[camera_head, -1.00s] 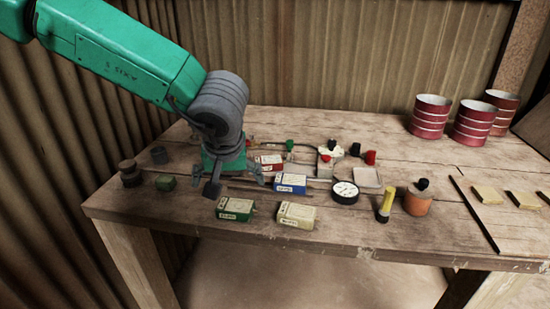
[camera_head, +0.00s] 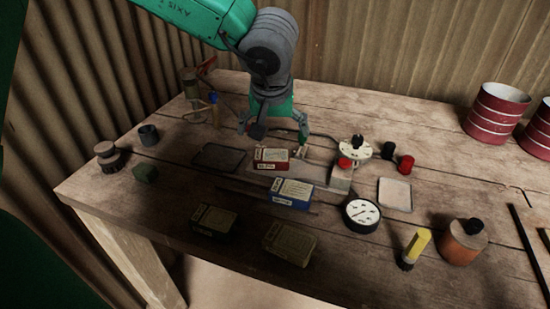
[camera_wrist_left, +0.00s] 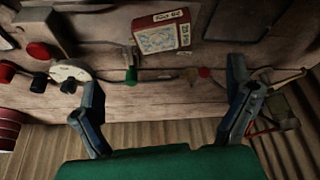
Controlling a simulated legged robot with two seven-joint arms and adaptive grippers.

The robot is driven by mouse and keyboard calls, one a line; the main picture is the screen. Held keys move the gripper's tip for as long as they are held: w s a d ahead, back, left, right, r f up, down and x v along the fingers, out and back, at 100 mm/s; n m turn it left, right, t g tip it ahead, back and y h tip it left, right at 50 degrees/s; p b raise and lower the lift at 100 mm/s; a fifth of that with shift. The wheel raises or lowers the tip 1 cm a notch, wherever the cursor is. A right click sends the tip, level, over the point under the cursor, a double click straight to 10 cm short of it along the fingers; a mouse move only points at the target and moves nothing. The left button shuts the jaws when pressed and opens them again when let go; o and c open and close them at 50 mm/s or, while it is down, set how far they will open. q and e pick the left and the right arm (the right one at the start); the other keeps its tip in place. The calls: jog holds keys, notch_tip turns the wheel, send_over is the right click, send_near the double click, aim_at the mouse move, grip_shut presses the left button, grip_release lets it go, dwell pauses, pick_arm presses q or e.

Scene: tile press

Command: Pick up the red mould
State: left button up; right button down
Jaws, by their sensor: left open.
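The red mould (camera_head: 271,160) is a small red block with a pale label, lying on the wooden table (camera_head: 120,195) behind a similar blue one. It also shows at the top of the left wrist view (camera_wrist_left: 162,33). My left gripper (camera_head: 273,140) is open and empty, at the mould's far side in the head view. In the left wrist view its two spread fingers (camera_wrist_left: 165,76) are below the mould in the picture, with nothing between them. I cannot tell how high the fingertips are above the table. My right gripper is not in view.
A blue block (camera_head: 291,193), a dark green block (camera_head: 214,221) and a tan block (camera_head: 289,243) lie nearer the front. A green-topped part (camera_wrist_left: 130,74) lies near the mould.

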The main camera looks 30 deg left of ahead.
aim_at(272, 155)
pick_arm(q)
jog(key=b+x, duration=0.1)
jog(key=x, duration=0.4)
jog(key=shift+w+f, duration=0.1)
jog(key=shift+f, duration=0.1)
jog(key=x, duration=0.1)
jog(key=b+x, duration=0.1)
jog(key=x, duration=0.1)
jog(key=b+x, duration=0.1)
jog(key=shift+s+a+f, duration=0.3)
jog(key=shift+f, duration=0.1)
jog(key=shift+w+a+f, duration=0.1)
jog(key=shift+w+f, duration=0.1)
jog(key=shift+f, duration=0.05)
jog(key=shift+s+r, duration=0.1)
jog(key=c, duration=1.3)
